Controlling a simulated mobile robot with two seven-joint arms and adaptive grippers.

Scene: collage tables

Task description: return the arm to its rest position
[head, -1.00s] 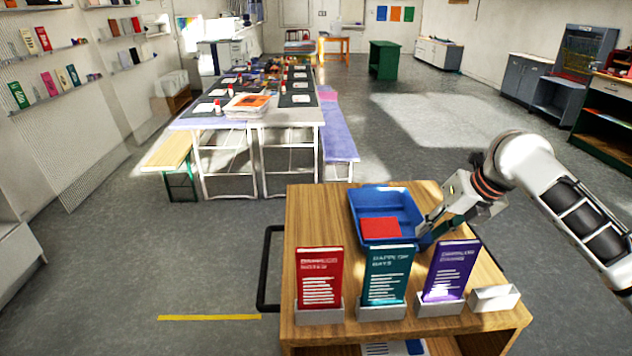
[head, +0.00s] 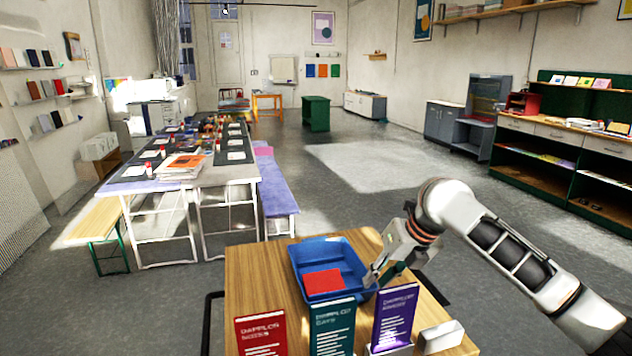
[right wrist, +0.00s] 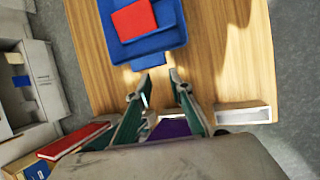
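My right gripper (head: 376,278) is beside the right edge of a blue tray (head: 346,254) on a wooden cart, behind a purple booklet (head: 394,312). In the right wrist view the gripper's two green-grey fingers (right wrist: 162,77) stand apart with nothing between their tips. They point toward the tray (right wrist: 178,30). The white and black right arm reaches in from the lower right. My left gripper is not in view.
A red piece (head: 323,281) lies in the tray. Red (head: 260,335) and teal (head: 332,330) booklets and a small white holder (head: 441,337) line the front of the cart (head: 262,265). A long worktable with benches stands behind. Open floor lies right.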

